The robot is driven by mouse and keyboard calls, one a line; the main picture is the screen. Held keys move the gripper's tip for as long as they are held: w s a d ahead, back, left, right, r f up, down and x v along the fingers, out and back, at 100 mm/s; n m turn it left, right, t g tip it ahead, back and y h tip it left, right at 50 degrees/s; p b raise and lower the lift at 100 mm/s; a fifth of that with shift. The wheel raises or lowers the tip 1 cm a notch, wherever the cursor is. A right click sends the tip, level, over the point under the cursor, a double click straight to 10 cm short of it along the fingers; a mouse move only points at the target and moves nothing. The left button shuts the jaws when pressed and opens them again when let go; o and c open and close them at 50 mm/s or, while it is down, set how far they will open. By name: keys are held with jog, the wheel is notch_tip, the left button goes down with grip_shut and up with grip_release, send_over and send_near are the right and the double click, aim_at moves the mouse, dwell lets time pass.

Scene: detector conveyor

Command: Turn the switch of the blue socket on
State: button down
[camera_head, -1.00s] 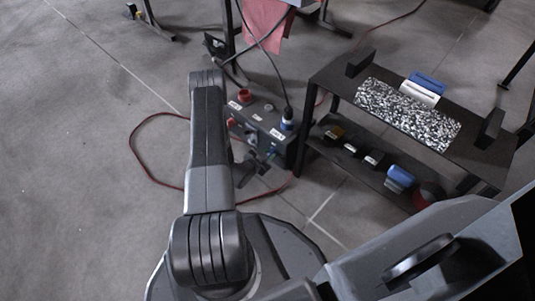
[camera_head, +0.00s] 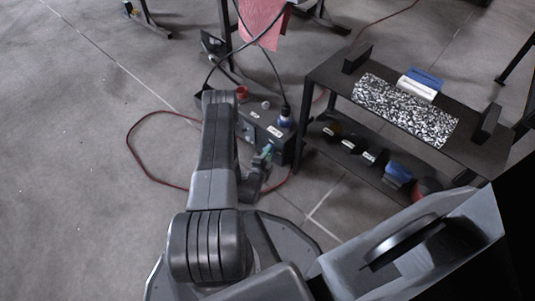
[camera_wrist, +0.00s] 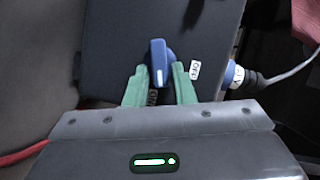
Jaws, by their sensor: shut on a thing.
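The blue switch (camera_wrist: 158,62) is a knob with a white mark on the dark face of the socket box (camera_wrist: 115,30). In the head view my gripper (camera_head: 264,158) is at the front of the box, and the knob is hidden. The blue socket (camera_head: 286,120) is on the box's top right with a cable plugged in.
A red socket (camera_head: 241,92) is on the box's left end. A black shelf (camera_head: 330,75) with several small items stands close on the right. A red cable (camera_head: 130,150) loops on the floor to the left, where the floor is otherwise open.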

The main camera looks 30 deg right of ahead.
jog(key=shift+d+f+m+t+h, duration=0.15)
jog(key=shift+m+t+h, duration=0.35)
jog(key=shift+m, duration=0.9)
jog(key=shift+w, duration=0.1)
jog(key=c, duration=1.4)
grip_release()
jog(key=shift+f, duration=0.1)
